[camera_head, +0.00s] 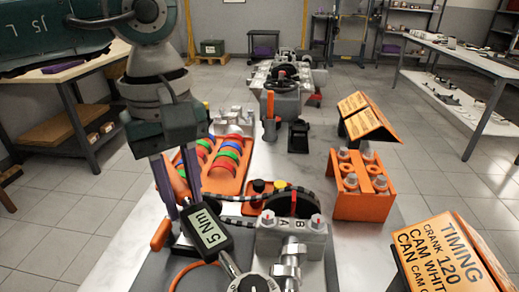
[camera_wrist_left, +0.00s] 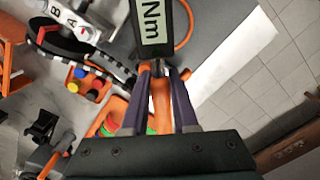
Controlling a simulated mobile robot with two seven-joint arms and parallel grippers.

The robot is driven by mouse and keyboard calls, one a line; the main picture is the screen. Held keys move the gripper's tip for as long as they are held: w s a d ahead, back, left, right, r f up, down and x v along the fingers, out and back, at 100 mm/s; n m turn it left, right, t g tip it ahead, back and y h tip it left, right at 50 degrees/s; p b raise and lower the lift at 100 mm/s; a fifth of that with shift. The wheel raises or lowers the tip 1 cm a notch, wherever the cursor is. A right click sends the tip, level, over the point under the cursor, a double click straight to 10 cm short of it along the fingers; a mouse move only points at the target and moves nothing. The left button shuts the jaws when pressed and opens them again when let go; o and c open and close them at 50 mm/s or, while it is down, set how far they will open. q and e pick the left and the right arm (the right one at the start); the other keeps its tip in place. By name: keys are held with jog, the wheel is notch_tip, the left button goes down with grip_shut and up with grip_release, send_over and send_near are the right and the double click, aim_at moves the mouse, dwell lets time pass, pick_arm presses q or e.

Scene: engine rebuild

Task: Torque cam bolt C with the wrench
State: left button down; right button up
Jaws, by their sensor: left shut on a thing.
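My left gripper (camera_head: 178,200) is shut on the orange handle of the torque wrench (camera_head: 204,232), whose display reads 5 Nm. In the left wrist view, the orange handle lies between the fingers of my left gripper (camera_wrist_left: 165,70), and the wrench's display (camera_wrist_left: 152,22) is beyond them. I cannot make out bolt C. My right gripper is not in view.
An orange tray of coloured rings (camera_head: 222,182) lies behind the wrench. A toothed chain or belt (camera_head: 238,197) runs to a dark wheel. An orange rack of cylinders (camera_head: 362,204) and a timing sign (camera_head: 440,240) stand at right. An engine block sits farther back.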

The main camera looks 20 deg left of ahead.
pick_arm(q)
jog(key=shift+w+d+m+b, duration=0.6)
jog(key=shift+w+m+b, duration=0.25)
jog(key=shift+b, duration=0.75)
dwell(1.7)
jog(key=shift+w+d+m+b, duration=0.75)
jog(key=shift+w+b, duration=0.05)
jog(key=shift+b, duration=0.65)
dwell(2.4)
dwell(0.8)
